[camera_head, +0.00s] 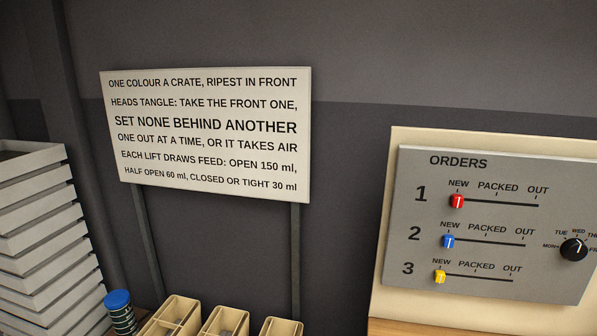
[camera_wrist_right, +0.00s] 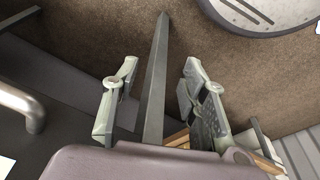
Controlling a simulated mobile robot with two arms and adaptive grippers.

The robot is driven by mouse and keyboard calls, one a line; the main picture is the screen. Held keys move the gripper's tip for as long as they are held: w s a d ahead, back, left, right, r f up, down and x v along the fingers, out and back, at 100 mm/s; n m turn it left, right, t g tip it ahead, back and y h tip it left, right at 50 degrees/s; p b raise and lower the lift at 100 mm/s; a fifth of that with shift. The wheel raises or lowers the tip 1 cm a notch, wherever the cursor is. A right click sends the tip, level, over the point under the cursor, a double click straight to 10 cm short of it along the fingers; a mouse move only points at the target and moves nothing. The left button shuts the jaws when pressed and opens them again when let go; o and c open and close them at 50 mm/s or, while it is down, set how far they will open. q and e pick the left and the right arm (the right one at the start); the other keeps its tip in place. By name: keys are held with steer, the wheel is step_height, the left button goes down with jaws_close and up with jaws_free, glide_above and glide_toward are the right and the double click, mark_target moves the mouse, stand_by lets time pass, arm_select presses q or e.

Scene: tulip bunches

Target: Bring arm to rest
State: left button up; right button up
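My right gripper (camera_wrist_right: 158,80) shows in the right wrist view, its two pale grey-green fingers well apart. It is open. A long grey bar (camera_wrist_right: 157,75) shows in the gap between the fingers. It looks to lie beyond them, and I see no finger touching it. Neither gripper shows in the head view, and my left gripper is in no view.
In the head view a sign on posts (camera_head: 206,133) stands before the dark wall. An orders board (camera_head: 487,222) is at right. Stacked grey crates (camera_head: 40,235) are at left. A blue-lidded jar (camera_head: 119,311) and tan boxes (camera_head: 174,317) are at the bottom.

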steer(key=s+d+f+g, duration=0.1)
steer(key=s+d+f, duration=0.2)
steer(key=s+f, duration=1.2)
steer(key=shift+s+f+b, duration=0.25)
steer(key=shift+s+b, duration=0.2)
steer(key=shift+s, duration=0.1)
